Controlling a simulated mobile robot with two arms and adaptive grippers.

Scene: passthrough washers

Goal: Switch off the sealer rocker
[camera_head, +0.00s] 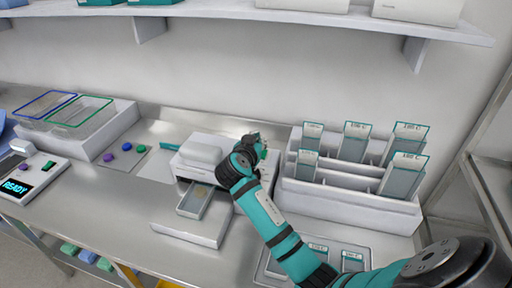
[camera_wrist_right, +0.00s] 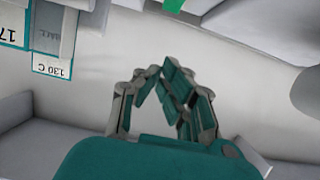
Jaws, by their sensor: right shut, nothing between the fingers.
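A white machine (camera_head: 198,160) with a rounded lid and a small open tray (camera_head: 195,202) stands mid-bench; I cannot tell whether it is the sealer. My right gripper (camera_head: 254,144) is beside its right side, above the bench. In the right wrist view my right gripper (camera_wrist_right: 161,72) has its fingers shut and empty. A bright green part (camera_wrist_right: 174,5) shows at that view's top edge, apart from the fingers; it may be a rocker. Another green rocker-like switch (camera_head: 48,165) sits on the unit with a READY display (camera_head: 17,187) at the far left. My left gripper is out of view.
A white rack (camera_head: 350,205) of labelled pouches stands close to the right of my gripper. A shelf (camera_head: 250,12) runs above. The steel bench (camera_head: 100,205) is clear at front left.

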